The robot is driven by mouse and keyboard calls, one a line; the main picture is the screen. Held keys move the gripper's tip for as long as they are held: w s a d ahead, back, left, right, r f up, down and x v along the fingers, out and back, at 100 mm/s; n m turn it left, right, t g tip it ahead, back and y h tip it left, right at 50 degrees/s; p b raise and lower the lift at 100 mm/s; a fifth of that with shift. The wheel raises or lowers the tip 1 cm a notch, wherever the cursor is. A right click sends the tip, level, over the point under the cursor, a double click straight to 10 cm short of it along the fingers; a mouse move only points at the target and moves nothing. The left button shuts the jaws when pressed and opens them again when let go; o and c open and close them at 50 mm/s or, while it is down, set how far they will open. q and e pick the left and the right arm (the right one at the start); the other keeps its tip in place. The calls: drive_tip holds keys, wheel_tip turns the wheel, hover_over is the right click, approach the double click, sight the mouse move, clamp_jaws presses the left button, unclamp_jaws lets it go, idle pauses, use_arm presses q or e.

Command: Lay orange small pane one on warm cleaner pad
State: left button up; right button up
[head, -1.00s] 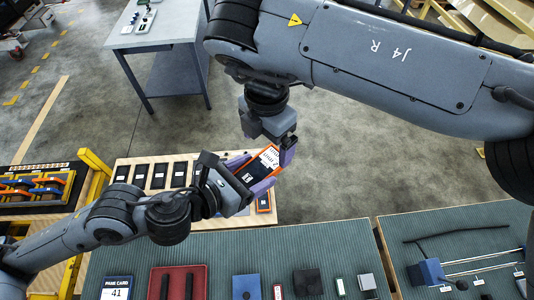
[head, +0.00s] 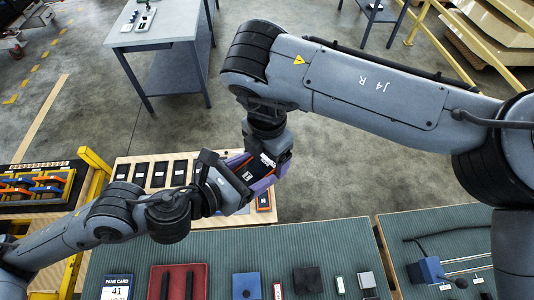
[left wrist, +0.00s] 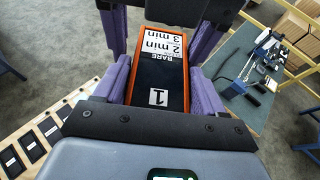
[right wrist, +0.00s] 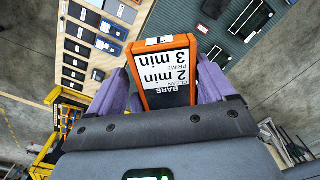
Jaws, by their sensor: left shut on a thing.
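The small pane (right wrist: 168,80) has an orange frame, a dark face, a white label reading "2 min, 3 min" and "BARE", and a "1" tag that shows in the left wrist view (left wrist: 158,97). My left gripper (head: 249,192) is shut on its "1" end, fingers at its sides, above the wooden board. My right gripper (head: 268,165) has its fingers around the labelled end, with slight gaps beside the frame in the right wrist view. A red pad (head: 179,270) with two dark bars lies on the green mat; I cannot tell whether it is the warm cleaner pad.
The wooden board (head: 133,160) holds several dark panes. A blue clamp-like tool (head: 428,270) lies at the right. A grey table (head: 155,30) stands behind on open floor.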

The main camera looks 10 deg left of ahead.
use_arm(q)
drive_tip(key=shift+d, duration=0.1)
use_arm(e)
drive_tip(key=shift+a, duration=0.1)
drive_tip(key=c, duration=0.7)
use_arm(q)
drive_tip(key=o, duration=1.3)
drive_tip(key=shift+c, duration=0.2)
use_arm(e)
drive_tip(key=shift+c, duration=0.9)
use_arm(q)
drive_tip(key=shift+w+a+f, duration=0.15)
drive_tip(key=shift+a, duration=0.1)
use_arm(e)
drive_tip(key=shift+s, duration=0.1)
